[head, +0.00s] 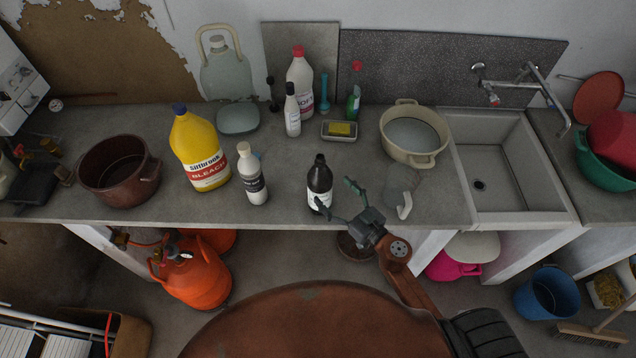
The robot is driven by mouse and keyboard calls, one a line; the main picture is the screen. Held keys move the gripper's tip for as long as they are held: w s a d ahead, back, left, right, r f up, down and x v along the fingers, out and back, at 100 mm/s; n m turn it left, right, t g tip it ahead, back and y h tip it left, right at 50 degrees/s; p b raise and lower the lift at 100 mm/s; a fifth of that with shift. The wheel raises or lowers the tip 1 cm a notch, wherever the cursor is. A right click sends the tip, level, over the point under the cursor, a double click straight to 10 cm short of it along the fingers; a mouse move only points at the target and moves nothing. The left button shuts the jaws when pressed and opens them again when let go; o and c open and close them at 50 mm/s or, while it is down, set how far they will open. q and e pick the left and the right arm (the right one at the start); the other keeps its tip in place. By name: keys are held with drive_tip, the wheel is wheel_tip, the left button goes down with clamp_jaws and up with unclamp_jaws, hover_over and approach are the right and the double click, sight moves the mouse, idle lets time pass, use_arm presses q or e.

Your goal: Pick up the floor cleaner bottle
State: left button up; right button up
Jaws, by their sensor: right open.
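Several bottles stand upright on the grey counter, and I cannot read which label says floor cleaner. A black bottle (320,174) with a pale label stands near the counter's front edge. A white bottle (251,172) with a dark label stands left of it. My right gripper (335,195) is open and empty, just right of and in front of the black bottle. One fingertip overlaps that bottle's lower right side in the picture; I cannot tell whether they touch. My left gripper is not in view.
A yellow bleach bottle (197,150) and a brown pot (118,172) stand to the left. A clear glass mug (400,183) stands close right of my gripper. Behind are a beige pot (413,133), a soap dish (339,131) and a white red-capped bottle (300,82). The sink (510,165) is right.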

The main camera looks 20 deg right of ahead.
sight(322, 182)
drive_tip(key=shift+w+a+r, duration=0.15)
drive_tip(key=shift+w+a, duration=0.2)
drive_tip(key=shift+w, duration=0.05)
drive_tip(key=x, duration=0.2)
drive_tip(key=f+x, duration=0.1)
drive_tip(key=x, duration=0.1)
drive_tip(key=shift+w+a, duration=0.1)
drive_tip(key=shift+w, duration=0.3)
drive_tip(key=shift+w+a, duration=0.2)
drive_tip(key=shift+w, duration=0.2)
drive_tip(key=c, duration=0.9)
clamp_jaws()
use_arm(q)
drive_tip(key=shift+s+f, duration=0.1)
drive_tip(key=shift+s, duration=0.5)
use_arm(e)
drive_tip(key=shift+r, duration=0.1)
